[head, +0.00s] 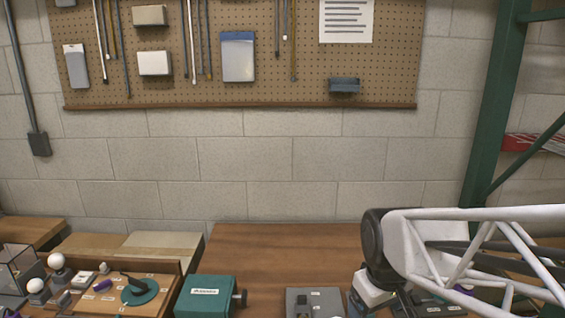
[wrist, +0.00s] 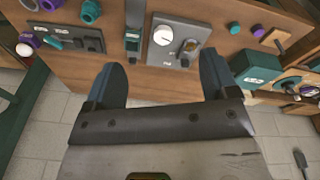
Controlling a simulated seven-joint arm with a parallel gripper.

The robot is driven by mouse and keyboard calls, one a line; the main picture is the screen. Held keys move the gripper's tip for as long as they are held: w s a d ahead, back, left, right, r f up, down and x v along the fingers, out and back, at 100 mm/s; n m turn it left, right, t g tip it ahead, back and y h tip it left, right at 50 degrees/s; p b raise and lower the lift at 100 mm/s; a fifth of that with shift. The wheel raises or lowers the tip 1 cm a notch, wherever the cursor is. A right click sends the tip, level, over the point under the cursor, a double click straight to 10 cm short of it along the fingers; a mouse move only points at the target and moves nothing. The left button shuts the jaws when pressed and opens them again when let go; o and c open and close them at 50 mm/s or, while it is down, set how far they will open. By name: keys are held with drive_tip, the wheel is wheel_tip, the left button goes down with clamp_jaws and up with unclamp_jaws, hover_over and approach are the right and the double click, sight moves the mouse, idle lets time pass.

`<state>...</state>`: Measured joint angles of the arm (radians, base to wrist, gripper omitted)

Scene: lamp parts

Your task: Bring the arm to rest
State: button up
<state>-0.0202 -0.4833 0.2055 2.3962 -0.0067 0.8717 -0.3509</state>
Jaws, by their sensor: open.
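My gripper (wrist: 161,78) is open, its two dark fingers wide apart with nothing between them. In the wrist view it hangs over the front edge of the wooden table, with floor tiles showing below. A grey plate (wrist: 185,48) with a white round part lies on the table beyond the fingertips. In the head view my white arm reaches in from the right. The fingers cannot be made out there. White bulbs (head: 56,261) stand at the far left, by a wooden tray (head: 162,280) that holds a teal disc (head: 139,291).
A teal box with a dark knob (head: 206,296) stands right of the tray. A grey fixture (head: 315,301) is at the front middle. Teal and purple rings (wrist: 90,12) lie at the upper left of the wrist view. The table (head: 285,245) is bare towards the wall.

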drive_tip(key=s+d+r+m, duration=0.1)
drive_tip(key=s+r+m, duration=0.2)
drive_tip(key=s, duration=0.5)
drive_tip(key=shift+s+r+m+t, duration=0.3)
drive_tip(key=shift+s+m+t, duration=0.1)
drive_tip(key=shift+m, duration=0.4)
drive_tip(key=shift+w, duration=0.2)
drive_tip(key=w+f+m+g+y, duration=0.2)
drive_tip(key=w+f+m+y, duration=0.2)
drive_tip(key=w+f+m, duration=1.4)
drive_tip(key=w, duration=0.4)
drive_tip(key=shift+a+m+y, duration=0.2)
drive_tip(key=shift+m+y, duration=0.1)
drive_tip(key=shift+x, duration=3.9)
drive_tip(key=shift+s, duration=0.1)
